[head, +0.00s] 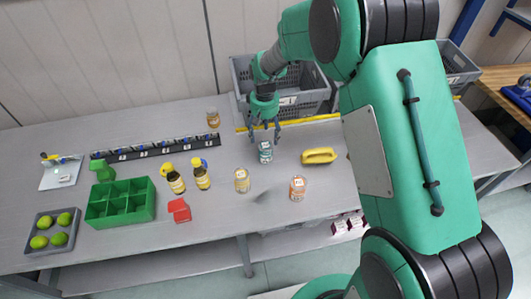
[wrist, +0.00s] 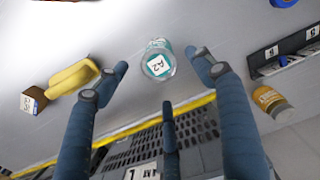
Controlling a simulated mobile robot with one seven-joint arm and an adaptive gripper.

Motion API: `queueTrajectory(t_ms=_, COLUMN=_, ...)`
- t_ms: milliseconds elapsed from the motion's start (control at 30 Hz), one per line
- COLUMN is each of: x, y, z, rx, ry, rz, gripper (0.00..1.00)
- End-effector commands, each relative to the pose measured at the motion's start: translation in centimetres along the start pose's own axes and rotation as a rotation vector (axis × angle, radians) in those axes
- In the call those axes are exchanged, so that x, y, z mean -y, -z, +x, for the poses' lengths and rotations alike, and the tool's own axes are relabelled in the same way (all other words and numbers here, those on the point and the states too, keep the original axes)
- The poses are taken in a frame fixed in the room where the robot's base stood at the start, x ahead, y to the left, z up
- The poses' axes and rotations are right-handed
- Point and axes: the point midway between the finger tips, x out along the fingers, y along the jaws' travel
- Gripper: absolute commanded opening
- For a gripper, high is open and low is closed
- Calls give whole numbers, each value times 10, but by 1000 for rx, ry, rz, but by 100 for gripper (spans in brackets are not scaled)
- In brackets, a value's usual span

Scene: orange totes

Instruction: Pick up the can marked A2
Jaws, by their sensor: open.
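The can marked A2 (wrist: 158,66) stands on the table in the wrist view, its label facing the camera, with a clear top and a teal body. It also shows in the head view as a teal can (head: 265,152) just below my gripper (head: 265,124). In the wrist view my gripper (wrist: 163,82) is open, with its blue fingers spread to the left, right and below the can. The fingers appear apart from the can, and nothing is between them except the view of it.
A yellow banana-like item (head: 319,156) lies right of the can; an orange-labelled can (head: 297,188) and a yellow-labelled jar (head: 242,180) stand nearer. A brown jar (head: 213,118) is left behind. A grey crate (head: 240,75) stands behind a yellow strip (head: 318,119).

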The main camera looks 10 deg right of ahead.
Motion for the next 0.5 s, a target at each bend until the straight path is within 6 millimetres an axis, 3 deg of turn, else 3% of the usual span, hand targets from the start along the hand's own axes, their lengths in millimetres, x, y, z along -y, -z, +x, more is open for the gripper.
queueTrajectory(t_ms=500, x=0, y=0, z=70, rx=1, ry=0, rz=0, gripper=68)
